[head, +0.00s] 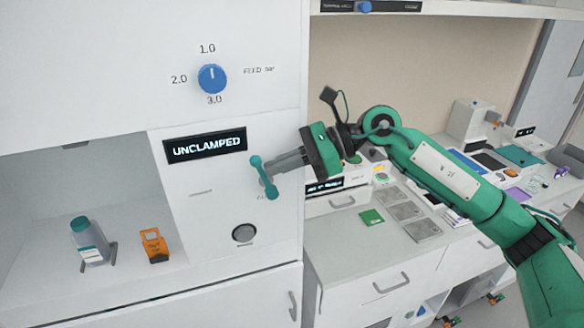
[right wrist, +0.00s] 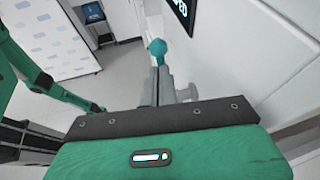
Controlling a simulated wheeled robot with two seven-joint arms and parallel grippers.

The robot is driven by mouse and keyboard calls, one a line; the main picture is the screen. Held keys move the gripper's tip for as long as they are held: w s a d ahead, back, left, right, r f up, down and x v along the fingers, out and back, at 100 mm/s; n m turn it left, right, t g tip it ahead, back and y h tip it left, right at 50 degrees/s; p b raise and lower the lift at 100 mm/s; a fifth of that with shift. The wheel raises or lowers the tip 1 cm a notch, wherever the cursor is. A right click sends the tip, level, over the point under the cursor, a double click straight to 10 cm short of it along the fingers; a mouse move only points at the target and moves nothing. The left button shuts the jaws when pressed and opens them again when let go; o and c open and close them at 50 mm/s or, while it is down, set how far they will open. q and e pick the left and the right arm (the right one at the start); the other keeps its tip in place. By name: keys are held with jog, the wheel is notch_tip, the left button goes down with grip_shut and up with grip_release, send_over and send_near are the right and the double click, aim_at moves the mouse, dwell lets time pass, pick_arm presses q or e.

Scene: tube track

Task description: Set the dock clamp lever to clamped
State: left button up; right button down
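The dock clamp lever is a teal bar with rounded ends (head: 263,176) on the white panel's right part, slanting from upper left to lower right. The display (head: 205,146) above it reads UNCLAMPED. My right gripper (head: 279,163) comes from the right, its grey fingers close together at the lever's upper part. In the right wrist view a teal lever end (right wrist: 157,47) shows just beyond the fingertips (right wrist: 160,75). The fingers look shut, not around the lever; whether they touch it I cannot tell. My left gripper is not in view.
A blue feed dial (head: 212,78) sits above the display. A round button (head: 244,233) is below the lever. A teal-capped bottle (head: 90,242) and an orange device (head: 154,245) stand in the open bay at left. A cluttered counter (head: 350,245) lies right.

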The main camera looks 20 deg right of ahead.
aim_at(261, 169)
jog(key=shift+a+r+h, duration=0.25)
jog(key=shift+a+h, duration=0.15)
jog(key=shift+h, duration=0.1)
jog(key=shift+a+h, duration=0.25)
jog(key=shift+h, duration=0.15)
jog(key=shift+w+a+f+n+h, duration=0.15)
jog(key=shift+a+h, duration=0.15)
jog(key=shift+h, duration=0.15)
jog(key=shift+a+f+n+h, duration=0.15)
jog(key=shift+a+h, duration=0.1)
jog(key=shift+h, duration=0.2)
jog(key=shift+a+f+h+b, duration=0.1)
jog(key=shift+a+h+b, duration=0.45)
jog(key=shift+h, duration=0.35)
jog(key=a+f+h+b, duration=0.1)
jog(key=a+b, duration=0.1)
jog(key=b, duration=0.2)
jog(key=a+f+h+b, duration=0.1)
jog(key=a+f+b, duration=0.1)
jog(key=b, duration=0.3)
jog(key=shift+h+b, duration=0.3)
jog(key=shift+f, duration=0.15)
jog(key=shift+s, duration=0.2)
